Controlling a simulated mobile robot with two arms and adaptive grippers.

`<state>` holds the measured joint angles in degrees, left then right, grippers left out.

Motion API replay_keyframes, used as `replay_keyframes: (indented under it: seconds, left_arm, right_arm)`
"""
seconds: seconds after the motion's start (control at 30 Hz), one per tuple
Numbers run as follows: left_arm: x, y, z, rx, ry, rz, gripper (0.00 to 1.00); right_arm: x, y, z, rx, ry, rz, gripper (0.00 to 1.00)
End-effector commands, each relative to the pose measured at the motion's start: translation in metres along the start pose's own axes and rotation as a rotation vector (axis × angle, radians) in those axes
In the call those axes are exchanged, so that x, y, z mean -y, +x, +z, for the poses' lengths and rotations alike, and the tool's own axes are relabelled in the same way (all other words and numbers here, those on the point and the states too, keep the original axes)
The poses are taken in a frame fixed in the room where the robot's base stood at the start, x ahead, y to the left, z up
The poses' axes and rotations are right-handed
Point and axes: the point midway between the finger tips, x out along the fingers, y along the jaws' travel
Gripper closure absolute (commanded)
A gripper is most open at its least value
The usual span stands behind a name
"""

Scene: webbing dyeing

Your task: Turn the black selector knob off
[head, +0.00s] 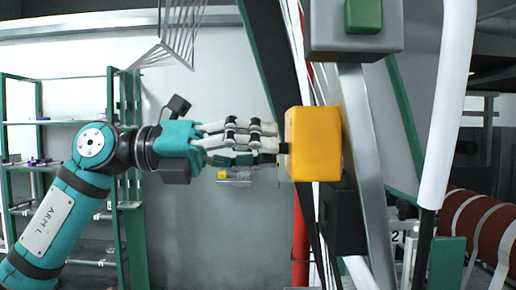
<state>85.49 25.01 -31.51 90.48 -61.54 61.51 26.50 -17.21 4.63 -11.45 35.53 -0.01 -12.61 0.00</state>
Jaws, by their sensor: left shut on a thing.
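A yellow control box (315,144) is mounted on the machine frame right of centre. The black selector knob (284,148) sticks out from its left face, and only a small part of it shows. My left gripper (277,146) reaches in from the left, level with the box, with its fingertips at the knob. The fingers are closed on the knob and hide most of it. The knob's turn position cannot be seen. My right gripper is not in view.
A grey box with a green front (363,16) sits above the yellow box. A slanted metal post (368,160) and a white tube (447,100) stand to the right. Green shelving (113,150) stands behind my left arm. A red roll (485,225) lies at lower right.

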Motion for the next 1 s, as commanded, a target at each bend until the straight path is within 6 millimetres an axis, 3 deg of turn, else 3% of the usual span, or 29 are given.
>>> replay_keyframes:
  seconds: [0.27,0.3,0.43,0.77,1.0]
  left_arm:
    - [0.0,0.0,0.0,0.001,0.0,0.0,1.0]
    - [0.0,0.0,0.0,0.001,0.0,0.0,0.64]
    - [0.0,0.0,0.0,0.001,0.001,0.0,0.47]
    - [0.0,-0.003,0.0,0.001,0.001,0.001,0.45]
    - [-0.001,-0.041,0.001,0.005,0.0,0.003,0.45]
  right_arm:
    - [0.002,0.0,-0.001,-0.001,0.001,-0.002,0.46]
    - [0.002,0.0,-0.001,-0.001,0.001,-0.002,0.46]
    - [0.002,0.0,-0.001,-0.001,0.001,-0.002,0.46]
    - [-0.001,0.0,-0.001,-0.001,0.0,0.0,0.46]
    - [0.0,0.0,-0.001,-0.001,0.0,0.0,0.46]
